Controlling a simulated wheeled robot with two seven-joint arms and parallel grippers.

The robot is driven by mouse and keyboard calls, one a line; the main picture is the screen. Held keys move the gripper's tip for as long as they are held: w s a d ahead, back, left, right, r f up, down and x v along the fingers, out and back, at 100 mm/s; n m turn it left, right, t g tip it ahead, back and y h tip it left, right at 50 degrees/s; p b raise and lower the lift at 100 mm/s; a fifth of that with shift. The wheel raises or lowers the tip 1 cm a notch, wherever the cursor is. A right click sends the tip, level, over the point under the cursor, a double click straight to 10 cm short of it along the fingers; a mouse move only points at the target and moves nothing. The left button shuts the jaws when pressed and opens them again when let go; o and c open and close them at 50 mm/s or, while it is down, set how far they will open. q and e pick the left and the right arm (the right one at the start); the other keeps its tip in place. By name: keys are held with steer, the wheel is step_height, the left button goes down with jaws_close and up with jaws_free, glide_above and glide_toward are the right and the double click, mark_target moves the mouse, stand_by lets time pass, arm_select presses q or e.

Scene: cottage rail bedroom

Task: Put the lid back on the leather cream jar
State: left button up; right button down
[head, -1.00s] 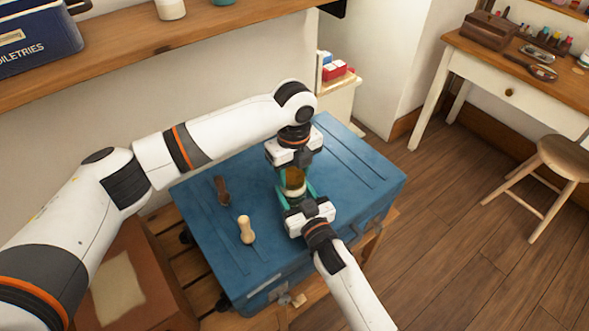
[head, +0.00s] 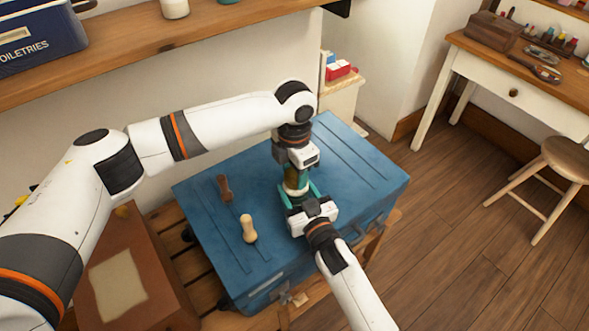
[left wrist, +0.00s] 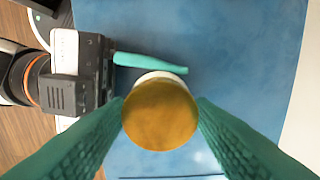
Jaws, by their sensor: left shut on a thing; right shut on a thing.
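The leather cream jar (head: 297,192) is pale and stands upright over the blue trunk lid, between the teal fingers of my right gripper (head: 297,196). My right gripper is shut on it from the near side. The round golden-brown lid (left wrist: 160,115) is held between the fingers of my left gripper (left wrist: 162,108), which points down from above. In the left wrist view the lid covers most of the jar, and only a white edge (left wrist: 155,76) shows past it. In the head view my left gripper (head: 297,172) is right above the jar. I cannot tell whether lid and jar are fully seated.
On the blue trunk (head: 345,165) lie a dark brown wooden-handled thing (head: 224,188) and a pale wooden one (head: 247,228), left of the jar. A shelf (head: 150,52) runs above at the back. A brown box (head: 150,255) stands at lower left. The trunk's right side is clear.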

arm_select(q)
steer(key=shift+r, duration=0.1)
steer(key=o, duration=1)
steer(key=shift+o, duration=0.2)
steer(key=shift+r, duration=2.2)
steer(key=shift+c, duration=0.4)
